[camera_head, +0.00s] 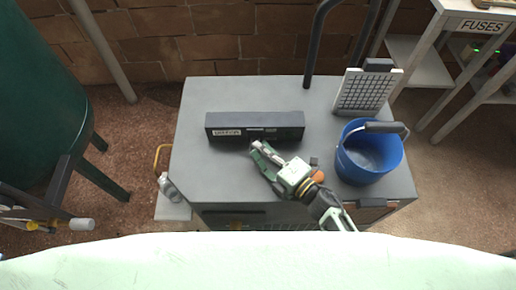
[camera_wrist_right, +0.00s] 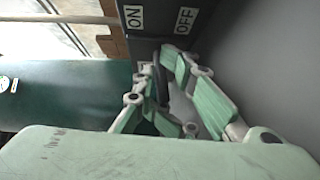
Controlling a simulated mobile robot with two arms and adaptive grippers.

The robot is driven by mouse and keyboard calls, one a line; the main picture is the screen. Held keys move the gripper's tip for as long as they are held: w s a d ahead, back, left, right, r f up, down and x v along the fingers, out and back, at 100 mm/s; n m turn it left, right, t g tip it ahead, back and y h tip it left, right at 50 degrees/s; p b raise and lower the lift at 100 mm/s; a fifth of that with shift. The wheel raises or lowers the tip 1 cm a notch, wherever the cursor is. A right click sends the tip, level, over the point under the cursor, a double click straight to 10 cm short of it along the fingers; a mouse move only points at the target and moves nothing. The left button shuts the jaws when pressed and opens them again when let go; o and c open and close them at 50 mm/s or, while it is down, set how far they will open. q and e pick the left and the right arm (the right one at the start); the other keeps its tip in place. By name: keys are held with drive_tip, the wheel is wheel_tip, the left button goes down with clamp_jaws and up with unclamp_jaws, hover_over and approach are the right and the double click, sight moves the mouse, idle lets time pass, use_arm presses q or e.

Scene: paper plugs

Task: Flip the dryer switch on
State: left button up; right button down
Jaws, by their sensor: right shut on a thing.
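A long dark box (camera_head: 280,119) lies across the grey cabinet top, with a white label at its left front. In the right wrist view its dark face (camera_wrist_right: 158,22) carries an ON label (camera_wrist_right: 133,17) at left and an OFF label (camera_wrist_right: 186,20) at right. My right gripper (camera_head: 257,146) reaches the front of the box near its middle. In the wrist view its green fingers (camera_wrist_right: 166,68) are shut around a dark piece just below the labels, which looks like the dryer switch (camera_wrist_right: 161,86). The fingers hide most of it, so its position is unclear. My left gripper is not in view.
A blue bucket (camera_head: 368,160) stands to the right on the grey cabinet (camera_head: 195,170). A pale grid panel (camera_head: 366,93) stands behind it. An orange round thing (camera_head: 318,176) is beside my right wrist. A green tank (camera_head: 35,100) stands at left.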

drive_tip(key=shift+a+r+y, duration=0.4)
drive_tip(key=shift+a+r, duration=0.35)
drive_tip(key=shift+r, duration=0.05)
drive_tip(key=shift+w+a+f, duration=0.1)
drive_tip(key=shift+a+f, duration=0.15)
drive_tip(key=shift+a, duration=0.15)
drive_tip(key=shift+f, duration=0.1)
drive_tip(key=shift+d, duration=0.15)
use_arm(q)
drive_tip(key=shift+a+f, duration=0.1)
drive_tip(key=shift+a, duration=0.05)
use_arm(e)
drive_tip(key=shift+d+f, duration=0.1)
drive_tip(key=shift+d, duration=0.2)
drive_tip(key=c, duration=2.5)
unclamp_jaws()
drive_tip(key=o, duration=0.7)
drive_tip(key=shift+c, duration=0.2)
drive_tip(key=shift+f, duration=0.1)
